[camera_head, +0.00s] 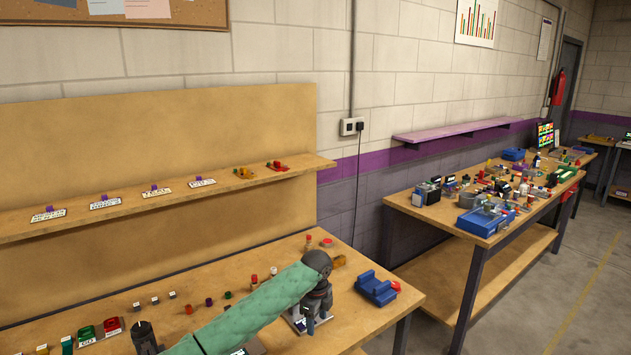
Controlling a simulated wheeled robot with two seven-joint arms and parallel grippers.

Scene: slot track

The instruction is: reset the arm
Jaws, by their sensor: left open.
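My left arm (245,310), in a green padded sleeve, reaches in from the bottom left over the near wooden workbench (405,300). Its dark wrist bends down near the bench's right part. My left gripper (308,326) hangs below the wrist, pointing down, and is open. A pale card or plate shows at its fingertips; I cannot tell whether they touch it. No held object is visible. My right gripper is not in view.
A blue holder (376,288) sits right of the gripper near the bench end. Several small coloured parts and green and red buttons (87,334) lie left. A labelled shelf (110,217) runs above. A cluttered second bench (455,214) stands right, beyond a gap.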

